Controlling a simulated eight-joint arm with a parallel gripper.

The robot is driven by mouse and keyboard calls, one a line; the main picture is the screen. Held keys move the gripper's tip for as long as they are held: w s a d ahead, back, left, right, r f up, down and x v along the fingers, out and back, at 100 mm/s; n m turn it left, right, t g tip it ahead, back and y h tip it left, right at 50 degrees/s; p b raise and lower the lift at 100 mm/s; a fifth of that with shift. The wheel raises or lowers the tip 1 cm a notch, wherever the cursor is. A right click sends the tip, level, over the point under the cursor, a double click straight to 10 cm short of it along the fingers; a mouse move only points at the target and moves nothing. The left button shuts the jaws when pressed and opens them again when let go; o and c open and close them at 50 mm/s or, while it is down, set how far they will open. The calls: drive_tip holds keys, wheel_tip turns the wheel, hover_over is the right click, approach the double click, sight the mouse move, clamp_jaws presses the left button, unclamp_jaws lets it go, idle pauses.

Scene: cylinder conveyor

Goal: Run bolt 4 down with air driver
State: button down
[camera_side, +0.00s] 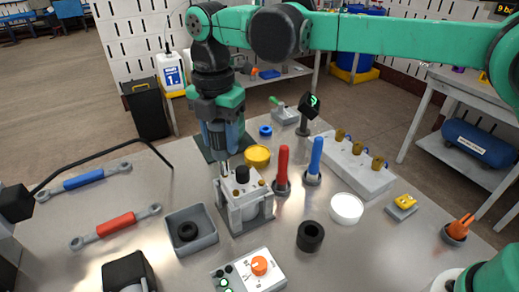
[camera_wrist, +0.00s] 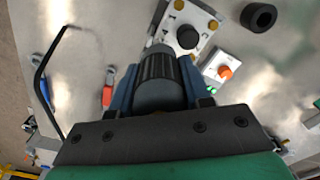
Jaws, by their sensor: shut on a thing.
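My gripper (camera_side: 219,122) points down and is shut on the air driver (camera_side: 222,142), a dark, ribbed cylinder. In the wrist view the driver (camera_wrist: 160,82) sits between the blue fingers. Its thin tip reaches down to the back left corner of a white cylinder block (camera_side: 243,199) with a black knob on top. In the wrist view the block (camera_wrist: 187,35) shows gold bolts (camera_wrist: 213,25) at its corners. The driver's body hides the corner beneath it. I cannot tell whether the tip touches a bolt, or which bolt is number 4.
Red (camera_side: 282,167) and blue (camera_side: 315,156) handled tools stand close right of the block. A grey tray (camera_side: 191,231) with a black ring lies in front left. A control box (camera_side: 249,272) with an orange knob is in front.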

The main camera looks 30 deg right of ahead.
drive_tip(key=shift+f, duration=0.45)
idle(1.6)
drive_tip(key=shift+r, duration=0.1)
drive_tip(key=shift+r, duration=2.95)
